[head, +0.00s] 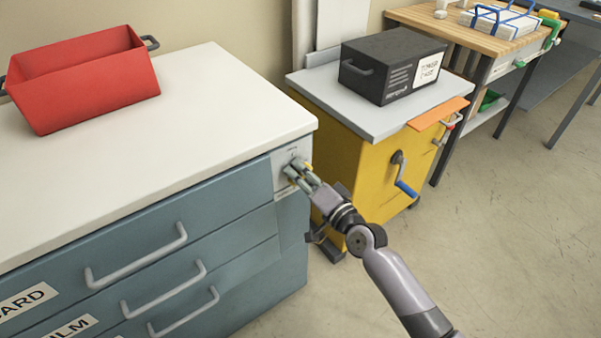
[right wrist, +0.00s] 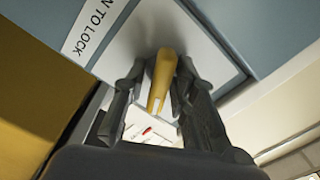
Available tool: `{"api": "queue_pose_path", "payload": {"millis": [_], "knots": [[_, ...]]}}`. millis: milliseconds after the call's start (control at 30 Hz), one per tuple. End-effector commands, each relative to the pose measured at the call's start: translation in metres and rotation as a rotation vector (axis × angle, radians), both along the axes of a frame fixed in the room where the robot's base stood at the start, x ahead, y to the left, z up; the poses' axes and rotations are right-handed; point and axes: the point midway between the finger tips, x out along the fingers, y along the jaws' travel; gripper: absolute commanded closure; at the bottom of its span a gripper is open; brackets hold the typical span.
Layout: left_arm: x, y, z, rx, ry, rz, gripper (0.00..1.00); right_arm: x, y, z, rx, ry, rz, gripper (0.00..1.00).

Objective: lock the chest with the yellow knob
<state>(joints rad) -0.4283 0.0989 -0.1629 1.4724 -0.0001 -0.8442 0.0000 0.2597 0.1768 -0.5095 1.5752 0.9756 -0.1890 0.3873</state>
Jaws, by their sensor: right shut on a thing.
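The chest (head: 215,212) is a blue-grey drawer cabinet with a white top, at the left in the head view. The yellow knob (right wrist: 162,80) sits on a pale plate (right wrist: 205,52) at the chest's upper right front corner. My right gripper (head: 298,170) reaches this plate from the right. In the right wrist view its two dark fingers stand on either side of the yellow knob, shut on it. The gripper partly hides the knob in the head view. My left gripper is out of view.
A red bin (head: 85,85) stands on the white top. Several grey drawer handles (head: 140,262) project from the chest front. A yellow cabinet (head: 365,175) with a blue-handled crank (head: 404,186) and a black box (head: 390,65) stands close behind the right arm. Floor at the right is clear.

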Motion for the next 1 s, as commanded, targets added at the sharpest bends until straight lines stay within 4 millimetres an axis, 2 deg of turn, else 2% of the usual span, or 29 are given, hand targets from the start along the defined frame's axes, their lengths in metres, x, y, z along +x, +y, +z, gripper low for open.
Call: {"api": "queue_pose_path", "payload": {"millis": [500,1000], "knots": [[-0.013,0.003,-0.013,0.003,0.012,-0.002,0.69,-0.001,0.001,-0.001,0.322,0.237,0.001,1.00],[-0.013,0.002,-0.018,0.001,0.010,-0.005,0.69,0.000,0.000,-0.001,0.415,0.304,0.000,1.00]]}}
